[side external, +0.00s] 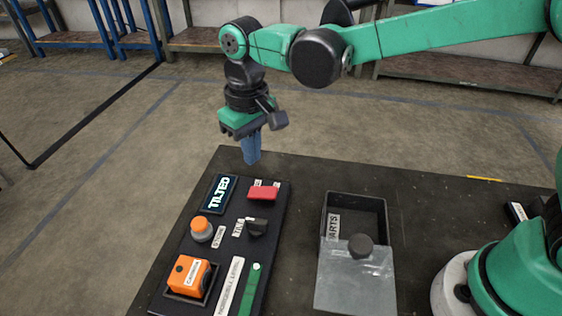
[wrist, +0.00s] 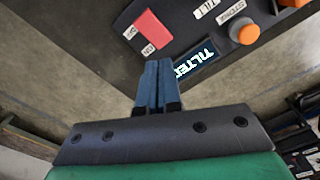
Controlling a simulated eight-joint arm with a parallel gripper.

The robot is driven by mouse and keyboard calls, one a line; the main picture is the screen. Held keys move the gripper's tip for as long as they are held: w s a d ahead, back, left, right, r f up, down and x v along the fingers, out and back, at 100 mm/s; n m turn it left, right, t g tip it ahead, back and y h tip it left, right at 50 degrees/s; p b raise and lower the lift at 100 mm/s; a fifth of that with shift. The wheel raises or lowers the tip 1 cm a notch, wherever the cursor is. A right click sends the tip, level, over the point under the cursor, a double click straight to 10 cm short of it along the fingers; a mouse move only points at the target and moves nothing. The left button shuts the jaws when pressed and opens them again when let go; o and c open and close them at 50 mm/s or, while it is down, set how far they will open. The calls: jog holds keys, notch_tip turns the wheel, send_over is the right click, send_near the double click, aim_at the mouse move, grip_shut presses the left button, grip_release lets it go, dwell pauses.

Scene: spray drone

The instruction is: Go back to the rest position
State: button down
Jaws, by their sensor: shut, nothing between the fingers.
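My gripper (side external: 251,150) hangs pointing down in the side external view, above the far left edge of the dark table (side external: 430,215). Its blue fingers are together with nothing between them; they also show shut in the wrist view (wrist: 158,85). A control panel (side external: 222,255) lies on the table in front of the gripper. It bears a display reading "TILTED" (side external: 219,194), a red switch (side external: 263,192), an orange knob (side external: 201,229), a black knob (side external: 257,226) and a green lever (side external: 250,290). The gripper appears apart from all of these.
An orange box-like part (side external: 187,275) sits at the panel's near left. A dark parts bin (side external: 370,215) with a grey, knobbed lid (side external: 350,285) stands to the right. Blue-framed benches (side external: 70,38) line the back. Open floor (side external: 110,190) lies left of the table.

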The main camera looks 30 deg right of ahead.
jog(key=s+d+r+m+t, duration=0.1)
jog(key=s+d+r+t, duration=0.1)
jog(key=d, duration=0.6)
jog(key=s+d+r+m+t, duration=0.1)
jog(key=s+d+m+t, duration=0.1)
jog(key=s+d+t, duration=0.3)
jog(key=s+d, duration=0.2)
jog(key=d, duration=0.1)
jog(key=shift+s+r, duration=0.25)
jog(key=shift+r, duration=0.1)
